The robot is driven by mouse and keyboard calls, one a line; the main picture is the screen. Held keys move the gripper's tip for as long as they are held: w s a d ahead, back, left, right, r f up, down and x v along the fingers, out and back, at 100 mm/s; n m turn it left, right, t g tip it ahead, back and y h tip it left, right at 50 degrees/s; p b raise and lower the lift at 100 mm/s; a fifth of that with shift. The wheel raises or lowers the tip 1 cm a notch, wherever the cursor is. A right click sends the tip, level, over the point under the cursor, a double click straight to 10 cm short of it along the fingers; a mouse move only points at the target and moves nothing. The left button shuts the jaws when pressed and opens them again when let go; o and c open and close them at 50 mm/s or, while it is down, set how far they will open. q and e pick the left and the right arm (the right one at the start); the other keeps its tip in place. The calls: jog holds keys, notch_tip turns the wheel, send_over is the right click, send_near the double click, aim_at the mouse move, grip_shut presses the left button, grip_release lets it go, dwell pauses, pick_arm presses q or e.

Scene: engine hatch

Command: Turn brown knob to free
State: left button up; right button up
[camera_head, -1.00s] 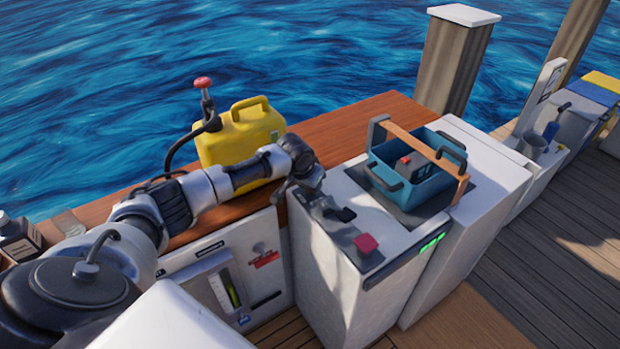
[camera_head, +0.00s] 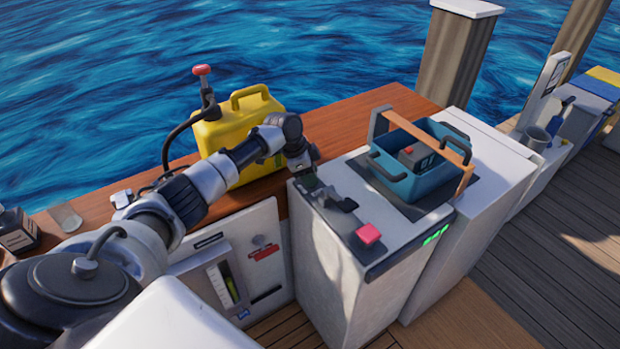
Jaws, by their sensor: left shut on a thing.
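My left gripper (camera_head: 316,190) points down at the back left corner of the white console (camera_head: 335,285), over its dark control strip. Its jaws are shut on a small control there, which they and the wrist mostly hide. I take it to be the brown knob, but its colour and its setting cannot be made out. A black lever-like part (camera_head: 344,204) lies just right of the fingers. A pink-red square button (camera_head: 368,234) sits nearer the console's front edge. My right gripper is not in view.
A yellow jerrycan (camera_head: 240,125) stands on the wooden counter (camera_head: 350,112) behind my left forearm. A blue toolbox (camera_head: 420,182) with a wooden handle stands right of the controls. A green-lit display (camera_head: 435,235) is on the console's front edge. Water lies beyond the counter.

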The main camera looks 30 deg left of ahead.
pick_arm(q)
jog(key=shift+m+g+h+b, duration=0.35)
jog(key=shift+m+b, duration=0.4)
jog(key=shift+m, duration=0.75)
jog(key=shift+g, duration=0.25)
jog(key=o, duration=0.9)
jog(key=shift+r, duration=0.1)
